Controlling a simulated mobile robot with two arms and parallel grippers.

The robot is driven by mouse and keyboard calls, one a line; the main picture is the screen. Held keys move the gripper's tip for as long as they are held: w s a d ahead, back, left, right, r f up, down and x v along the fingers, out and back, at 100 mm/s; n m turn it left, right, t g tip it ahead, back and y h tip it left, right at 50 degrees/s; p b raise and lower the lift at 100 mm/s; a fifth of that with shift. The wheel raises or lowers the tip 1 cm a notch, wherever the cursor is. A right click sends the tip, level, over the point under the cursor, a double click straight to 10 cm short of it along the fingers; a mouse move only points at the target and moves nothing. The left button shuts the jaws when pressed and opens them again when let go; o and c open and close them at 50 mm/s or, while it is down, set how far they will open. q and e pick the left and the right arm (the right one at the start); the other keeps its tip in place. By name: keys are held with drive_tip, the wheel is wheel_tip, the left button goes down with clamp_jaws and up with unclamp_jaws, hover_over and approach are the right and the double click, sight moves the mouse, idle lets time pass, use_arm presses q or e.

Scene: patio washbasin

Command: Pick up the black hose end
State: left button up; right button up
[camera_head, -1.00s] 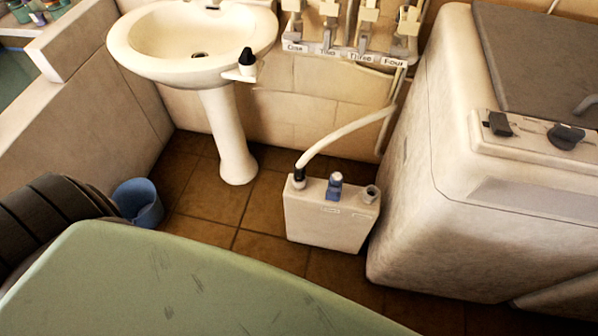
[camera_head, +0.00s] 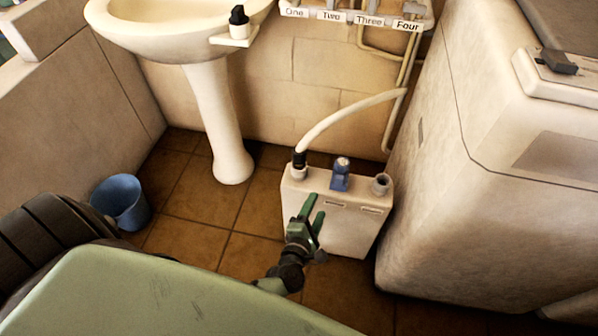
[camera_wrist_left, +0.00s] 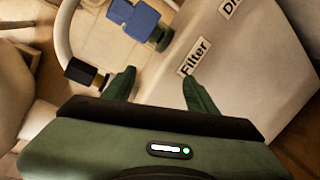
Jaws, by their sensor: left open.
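The black hose end (camera_head: 299,159) is on the lower end of the white hose (camera_head: 345,119). It sits upright at the left port of the white box (camera_head: 345,225) on the floor. In the left wrist view the black hose end (camera_wrist_left: 82,72) is left of my fingers. My left gripper (camera_head: 316,205) is open, with green fingers, in front of the box and below the hose end. Nothing shows between its fingers (camera_wrist_left: 158,75). My right gripper is out of view.
A blue fitting (camera_head: 340,175) and an open grey port (camera_head: 381,185) are on the box top. A basin pedestal (camera_head: 220,125) and blue bucket (camera_head: 122,202) stand left. A white machine (camera_head: 470,170) stands close on the right. A black-topped item (camera_head: 238,16) sits by the basin.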

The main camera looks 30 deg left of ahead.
sight(299, 163)
use_arm(q)
drive_tip(key=w+a+r+n+y+b, duration=0.1)
drive_tip(key=a+r+n+y+b, duration=0.1)
drive_tip(key=n, duration=0.3)
drive_tip(key=w+a+r+n+y+b, duration=0.1)
drive_tip(key=a+r+n+y+b, duration=0.1)
drive_tip(key=n, duration=0.4)
drive_tip(key=w+a+r+n+y+b, duration=0.1)
drive_tip(key=a+r+n+y+b, duration=0.1)
drive_tip(key=n, duration=0.4)
drive_tip(key=shift+a+r+y, duration=0.25)
drive_tip(key=shift+r+y, duration=0.25)
drive_tip(key=shift+r, duration=0.05)
drive_tip(key=shift+w+a+r+n, duration=0.1)
drive_tip(key=shift+w+a+n, duration=0.1)
drive_tip(key=shift+n, duration=0.1)
drive_tip(key=x, duration=0.6)
drive_tip(key=shift+w+r, duration=0.15)
drive_tip(key=shift+w+a, duration=0.3)
drive_tip(key=shift+w, duration=0.05)
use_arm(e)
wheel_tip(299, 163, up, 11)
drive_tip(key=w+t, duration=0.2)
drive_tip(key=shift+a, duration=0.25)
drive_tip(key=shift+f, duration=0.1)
use_arm(q)
clamp_jaws()
